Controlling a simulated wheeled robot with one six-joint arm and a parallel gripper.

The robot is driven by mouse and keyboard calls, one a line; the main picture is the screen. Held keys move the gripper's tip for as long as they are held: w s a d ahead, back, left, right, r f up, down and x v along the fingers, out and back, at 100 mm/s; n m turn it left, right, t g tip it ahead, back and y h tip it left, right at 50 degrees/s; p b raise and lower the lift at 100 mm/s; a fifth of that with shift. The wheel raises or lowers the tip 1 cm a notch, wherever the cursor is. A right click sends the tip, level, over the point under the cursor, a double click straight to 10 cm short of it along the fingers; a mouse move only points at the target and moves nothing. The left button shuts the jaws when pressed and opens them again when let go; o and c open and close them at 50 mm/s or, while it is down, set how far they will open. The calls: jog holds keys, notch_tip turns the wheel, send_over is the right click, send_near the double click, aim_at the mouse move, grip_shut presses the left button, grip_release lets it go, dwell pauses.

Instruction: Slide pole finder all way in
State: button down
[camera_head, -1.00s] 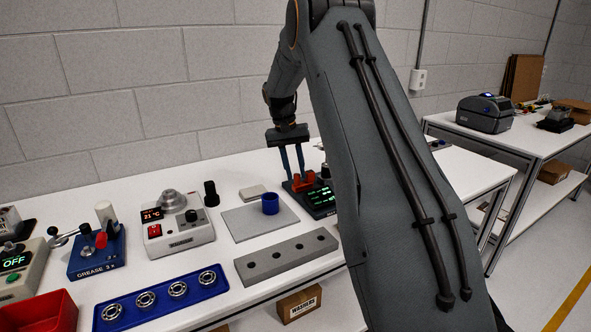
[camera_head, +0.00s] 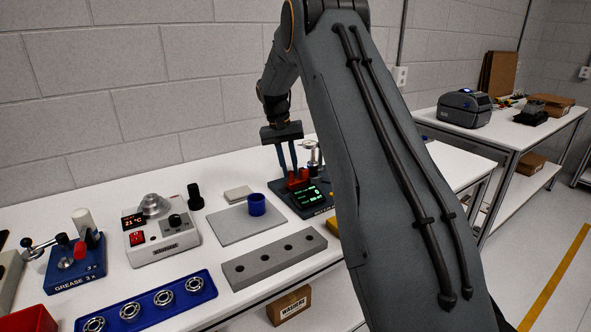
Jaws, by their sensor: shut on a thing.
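A dark instrument with a lit green screen (camera_head: 309,196) stands toward the back right of the white table. A red part (camera_head: 298,180), which looks like the pole finder, sits at its upper left edge, by the screen. My gripper (camera_head: 289,170) points down from above with its two blue-grey fingers, shut on the red part. The fingertips and the exact contact are small and partly hidden. How far the red part sits in the instrument cannot be made out. A metal post (camera_head: 312,157) stands behind it, partly hidden by my arm.
Left of the instrument are a blue cup (camera_head: 256,205) on a grey plate (camera_head: 226,228), a grey block with holes (camera_head: 275,261), a heater with a red display (camera_head: 160,236) and a blue bearing tray (camera_head: 150,303). A yellow piece (camera_head: 333,223) lies beside my arm.

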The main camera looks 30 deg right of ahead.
jog(key=c, duration=1.9)
grip_release()
jog(key=shift+d, duration=0.25)
notch_tip(320, 180, up, 8)
jog(key=a+b, duration=0.1)
jog(key=b, duration=0.1)
jog(key=shift+w+a, duration=0.25)
jog(key=shift+w, duration=0.15)
jog(key=shift+f, duration=0.15)
